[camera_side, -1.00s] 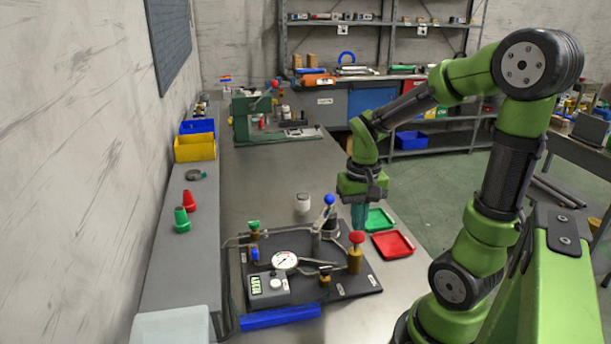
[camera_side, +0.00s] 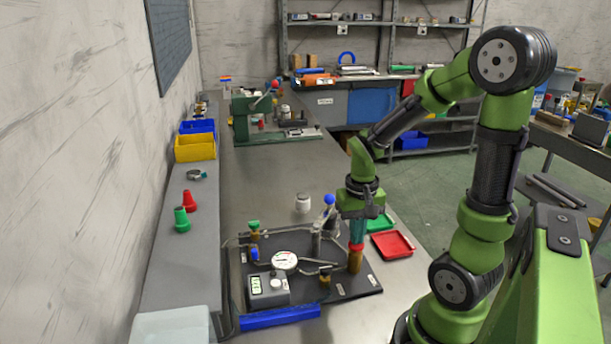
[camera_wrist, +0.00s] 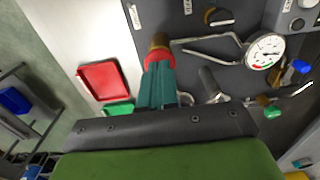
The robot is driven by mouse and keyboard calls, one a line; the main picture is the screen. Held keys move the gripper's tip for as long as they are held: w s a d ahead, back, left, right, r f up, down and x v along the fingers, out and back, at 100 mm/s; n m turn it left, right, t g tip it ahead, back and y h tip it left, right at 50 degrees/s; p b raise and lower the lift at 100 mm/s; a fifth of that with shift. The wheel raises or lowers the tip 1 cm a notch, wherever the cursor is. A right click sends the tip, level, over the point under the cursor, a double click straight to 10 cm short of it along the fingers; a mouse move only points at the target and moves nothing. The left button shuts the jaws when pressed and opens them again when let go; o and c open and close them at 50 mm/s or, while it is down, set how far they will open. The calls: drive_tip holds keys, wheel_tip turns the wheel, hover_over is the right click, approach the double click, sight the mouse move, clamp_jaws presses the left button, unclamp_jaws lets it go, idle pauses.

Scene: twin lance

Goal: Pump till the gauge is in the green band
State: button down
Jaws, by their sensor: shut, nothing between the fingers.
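The round white gauge (camera_side: 285,261) sits on the dark pump board (camera_side: 345,279); it also shows in the wrist view (camera_wrist: 265,52), with a small green band and red marks, but I cannot read the needle surely. My gripper (camera_side: 357,240) is shut, pointing down, its teal fingertips at the red knob (camera_side: 356,247) on the brass post (camera_side: 355,262). In the wrist view the fingertips (camera_wrist: 158,70) cover part of the red knob (camera_wrist: 157,57); touching or just above, I cannot tell. A lever with a blue ball (camera_side: 329,200) stands just left of my gripper.
A grey box with a display (camera_side: 268,290) sits at the board's front left. Green (camera_side: 253,225) and blue (camera_side: 254,254) valve knobs are behind it. Red (camera_side: 393,244) and green (camera_side: 378,222) trays lie right of the board. A white jar (camera_side: 303,203) stands behind the board.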

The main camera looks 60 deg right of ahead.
drive_tip(key=shift+r, duration=2.2)
drive_tip(key=shift+f, duration=0.3)
idle(2.1)
drive_tip(key=shift+r, duration=0.3)
idle(1.5)
idle(0.6)
wheel_tip(320, 180, up, 6)
drive_tip(key=shift+f, duration=3.3)
